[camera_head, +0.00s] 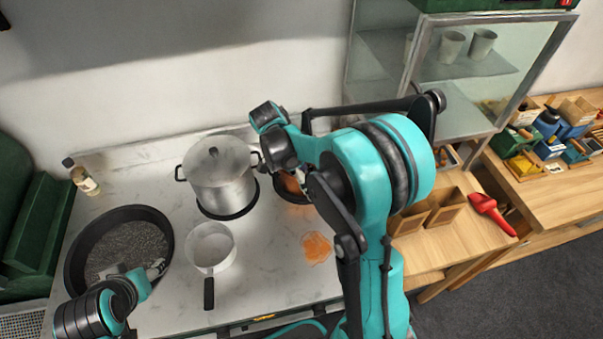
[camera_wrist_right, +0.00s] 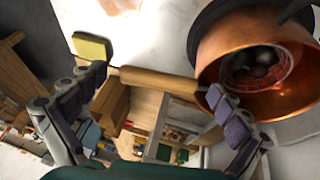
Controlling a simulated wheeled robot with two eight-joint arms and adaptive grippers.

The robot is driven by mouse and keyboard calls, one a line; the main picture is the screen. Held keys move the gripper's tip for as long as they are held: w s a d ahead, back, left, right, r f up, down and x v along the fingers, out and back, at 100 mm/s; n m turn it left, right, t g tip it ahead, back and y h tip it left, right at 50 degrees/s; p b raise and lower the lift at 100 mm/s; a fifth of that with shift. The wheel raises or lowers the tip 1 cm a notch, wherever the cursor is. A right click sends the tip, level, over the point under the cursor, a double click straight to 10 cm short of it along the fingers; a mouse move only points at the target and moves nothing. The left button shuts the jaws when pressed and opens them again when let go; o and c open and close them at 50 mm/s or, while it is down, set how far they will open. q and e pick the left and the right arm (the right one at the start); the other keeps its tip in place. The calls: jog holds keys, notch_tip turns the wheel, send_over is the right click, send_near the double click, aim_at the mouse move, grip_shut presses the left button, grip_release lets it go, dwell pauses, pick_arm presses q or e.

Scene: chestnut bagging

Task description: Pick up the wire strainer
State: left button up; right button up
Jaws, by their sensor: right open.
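The wire strainer (camera_wrist_right: 262,68) appears to be the mesh inside a copper pot (camera_wrist_right: 272,95) in the right wrist view, with dark round pieces in it. A wooden handle (camera_wrist_right: 157,82) runs left from the pot rim; I cannot tell if it is the strainer's or the pot's. My right gripper (camera_wrist_right: 158,84) is open, its fingers on either side of this handle in the picture; contact is not clear. In the head view the copper pot (camera_head: 291,188) is mostly hidden behind my right arm. My left gripper (camera_head: 138,276) is over the wide black pan (camera_head: 72,262), its jaws unclear.
A lidded steel pot (camera_head: 220,178) stands left of the copper pot. A small white saucepan (camera_head: 211,246) stands in front, handle toward me. An orange patch (camera_head: 316,247) lies on the counter. A red scoop (camera_head: 492,214) and wooden boxes are right; a glass cabinet (camera_head: 470,95) stands behind.

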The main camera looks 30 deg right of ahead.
jog(key=c, duration=1.3)
jog(key=shift+s+a, duration=0.1)
jog(key=shift+a, duration=0.05)
jog(key=shift+r, duration=0.1)
